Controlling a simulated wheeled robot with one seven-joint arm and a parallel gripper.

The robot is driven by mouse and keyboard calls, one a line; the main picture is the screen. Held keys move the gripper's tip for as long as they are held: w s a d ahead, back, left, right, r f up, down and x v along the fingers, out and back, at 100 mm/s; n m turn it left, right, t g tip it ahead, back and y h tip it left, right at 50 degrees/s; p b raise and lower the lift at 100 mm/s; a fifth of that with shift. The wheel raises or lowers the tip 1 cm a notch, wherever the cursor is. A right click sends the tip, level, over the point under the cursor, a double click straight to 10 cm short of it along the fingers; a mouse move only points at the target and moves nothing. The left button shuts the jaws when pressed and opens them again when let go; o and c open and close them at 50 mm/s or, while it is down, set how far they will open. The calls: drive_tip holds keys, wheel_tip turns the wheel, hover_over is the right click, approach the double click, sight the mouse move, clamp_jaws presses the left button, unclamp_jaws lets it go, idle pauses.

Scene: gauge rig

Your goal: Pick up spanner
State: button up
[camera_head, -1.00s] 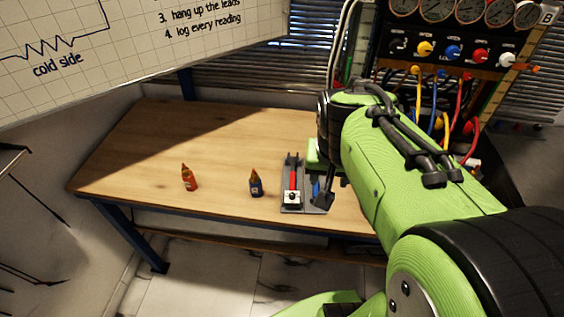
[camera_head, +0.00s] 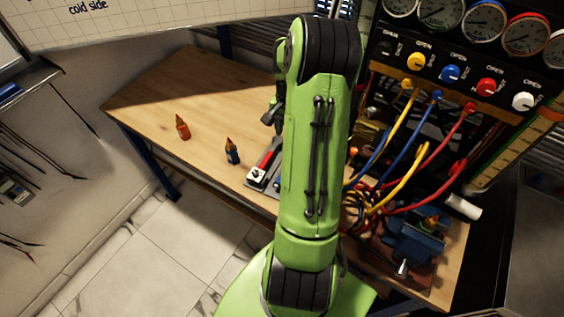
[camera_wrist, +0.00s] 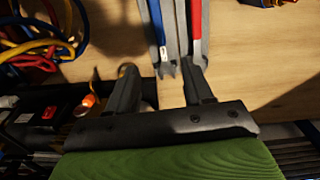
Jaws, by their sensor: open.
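In the wrist view, a blue-handled tool (camera_wrist: 157,22) with a grey forked end, which looks like the spanner, lies beside a red-handled tool (camera_wrist: 196,22) on a grey holder (camera_wrist: 183,30). In the head view the holder (camera_head: 250,183) sits near the table's front edge with the red tool (camera_head: 267,158) showing; my arm covers much of it. My gripper (camera_wrist: 160,74) is open and empty. In the wrist view its fingers appear either side of the blue tool's forked end, apart from it. In the head view the gripper (camera_head: 271,113) is partly hidden by my arm.
An orange bottle (camera_head: 183,129) and a blue bottle (camera_head: 232,152) stand left of the holder. To the right are a gauge panel (camera_head: 455,70), hanging coloured cables (camera_head: 420,165) and a blue vise (camera_head: 415,240).

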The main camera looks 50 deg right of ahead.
drive_tip(key=f, duration=0.9)
drive_tip(key=f+b, duration=0.1)
drive_tip(key=f, duration=0.4)
drive_tip(key=shift+a+f, duration=0.35)
drive_tip(key=shift+a, duration=0.05)
drive_tip(key=shift+d+f, duration=0.1)
drive_tip(key=shift+f, duration=0.35)
drive_tip(key=shift+r, duration=0.1)
clamp_jaws()
